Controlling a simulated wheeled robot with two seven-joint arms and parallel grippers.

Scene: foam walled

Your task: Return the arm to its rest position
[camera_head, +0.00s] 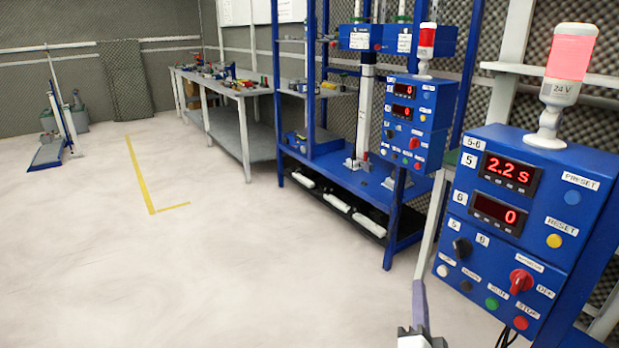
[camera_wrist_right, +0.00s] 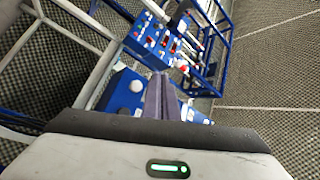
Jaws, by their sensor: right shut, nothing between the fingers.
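My right gripper (camera_head: 419,305) shows at the bottom of the head view, pointing up in front of the lower left side of the near blue control box. Its grey fingers are shut with nothing between them. They also show close together in the right wrist view (camera_wrist_right: 161,95). The near control box (camera_head: 545,190) has a lit red lamp (camera_head: 572,55) on top, displays reading "2.2 s" and "0", and several knobs and buttons. In the head view the fingertips appear just left of the box; I cannot tell the exact gap. My left gripper is not in view.
A second control box (camera_head: 415,115) with a red lamp stands farther back. A blue rack (camera_head: 340,185) and a long workbench (camera_head: 235,95) with small items line the right side. A blue-based stand (camera_head: 48,152) is at the far left. The pale floor (camera_head: 200,270) at left is clear.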

